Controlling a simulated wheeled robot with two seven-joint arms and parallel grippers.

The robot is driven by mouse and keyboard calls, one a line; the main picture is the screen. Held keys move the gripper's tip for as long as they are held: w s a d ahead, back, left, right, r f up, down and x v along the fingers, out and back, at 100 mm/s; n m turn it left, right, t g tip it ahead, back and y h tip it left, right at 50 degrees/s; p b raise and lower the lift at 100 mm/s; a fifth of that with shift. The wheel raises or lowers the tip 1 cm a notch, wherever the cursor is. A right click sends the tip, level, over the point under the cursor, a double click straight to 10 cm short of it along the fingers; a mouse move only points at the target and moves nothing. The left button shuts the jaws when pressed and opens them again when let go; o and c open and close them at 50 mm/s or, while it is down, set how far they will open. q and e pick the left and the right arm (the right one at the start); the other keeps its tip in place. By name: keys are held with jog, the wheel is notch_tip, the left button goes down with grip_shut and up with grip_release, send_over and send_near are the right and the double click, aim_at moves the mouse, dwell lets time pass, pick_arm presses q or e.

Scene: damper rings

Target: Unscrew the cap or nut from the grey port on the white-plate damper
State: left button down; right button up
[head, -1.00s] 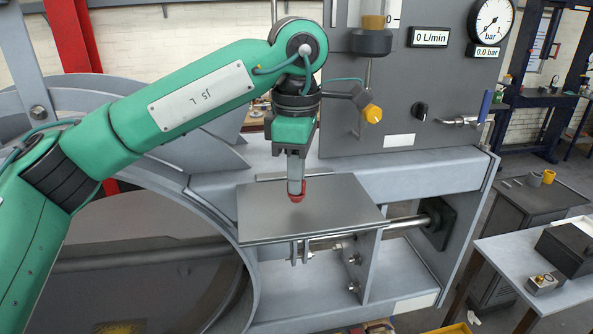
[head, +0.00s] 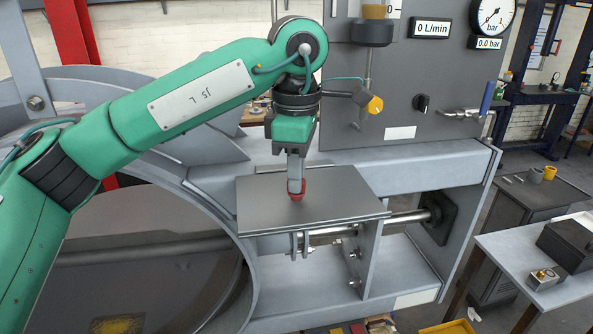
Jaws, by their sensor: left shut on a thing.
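My left gripper (head: 297,186) points straight down over a flat grey metal plate (head: 340,208). Its jaws are shut on a small red cap (head: 297,197), which shows at the fingertips just above or touching the plate; I cannot tell which. The grey port is not visible, and I cannot make out a white-plate damper. My right gripper is not in view.
A grey panel with a pressure gauge (head: 493,17), a 0 L/min display (head: 431,28) and a blue-handled valve (head: 487,98) stands behind. A rod (head: 400,217) runs below the plate. A bench (head: 545,245) with a dark box (head: 568,248) stands at right.

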pick_arm(q)
jog(key=shift+f, duration=0.25)
jog(key=c, duration=1.4)
grip_release()
jog(key=shift+c, duration=0.2)
jog(key=shift+o, duration=0.5)
jog(key=shift+r, duration=0.1)
jog(key=shift+r+b, duration=0.25)
jog(key=shift+b, duration=0.1)
notch_tip(320, 180, up, 13)
jog(key=b, duration=0.1)
jog(key=shift+b, duration=0.3)
jog(key=shift+r, duration=0.1)
